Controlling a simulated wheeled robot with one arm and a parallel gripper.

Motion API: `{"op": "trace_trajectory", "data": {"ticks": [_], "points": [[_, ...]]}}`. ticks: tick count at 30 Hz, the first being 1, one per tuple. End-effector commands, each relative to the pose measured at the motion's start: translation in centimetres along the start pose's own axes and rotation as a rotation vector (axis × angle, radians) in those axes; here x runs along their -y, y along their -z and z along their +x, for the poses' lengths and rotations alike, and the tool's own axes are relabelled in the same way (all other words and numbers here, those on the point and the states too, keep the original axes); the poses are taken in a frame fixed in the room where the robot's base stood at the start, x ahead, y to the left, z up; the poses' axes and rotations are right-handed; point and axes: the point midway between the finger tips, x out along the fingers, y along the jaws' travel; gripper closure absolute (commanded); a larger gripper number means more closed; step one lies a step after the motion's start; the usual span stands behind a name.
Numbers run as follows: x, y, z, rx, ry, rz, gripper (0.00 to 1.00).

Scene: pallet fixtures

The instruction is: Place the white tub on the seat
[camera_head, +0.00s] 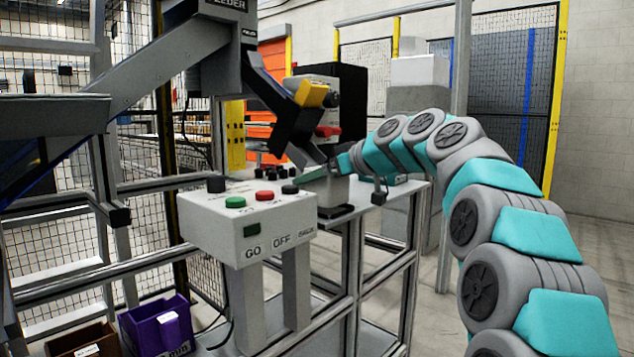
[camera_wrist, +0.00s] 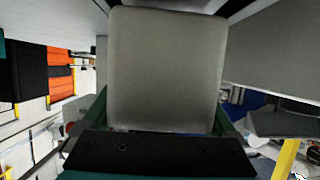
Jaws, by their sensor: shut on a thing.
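The white tub (camera_wrist: 165,70) fills the middle of the wrist view as a pale grey-white, round-cornered block. My gripper (camera_wrist: 165,118) is shut on it, with a green finger along each side and the dark gripper body below. In the head view my gripper (camera_head: 338,168) is at the far end of my arm, low over the bench behind the button box. The tub is hard to pick out there. I cannot make out the seat for certain in either view.
A white button box (camera_head: 245,222) with coloured buttons stands in front of the bench. A dark flat object (camera_head: 335,211) lies on the bench's near edge. A purple bin (camera_head: 158,325) is at lower left.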

Motion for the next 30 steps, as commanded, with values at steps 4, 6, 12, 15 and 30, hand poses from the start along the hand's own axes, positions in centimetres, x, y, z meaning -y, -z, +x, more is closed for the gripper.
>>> {"op": "trace_trajectory", "data": {"ticks": [4, 6, 12, 15, 30], "points": [[0.1, -0.9, 0.3, 0.002, 0.003, 0.002, 0.64], [0.1, -1.3, 0.4, 0.003, 0.004, 0.002, 0.64], [0.1, -1.4, 0.5, 0.000, 0.002, -0.001, 0.64], [0.1, -1.4, 0.5, 0.000, 0.002, -0.001, 0.64], [0.1, -1.6, 0.6, 0.001, 0.001, -0.001, 0.00]]}}
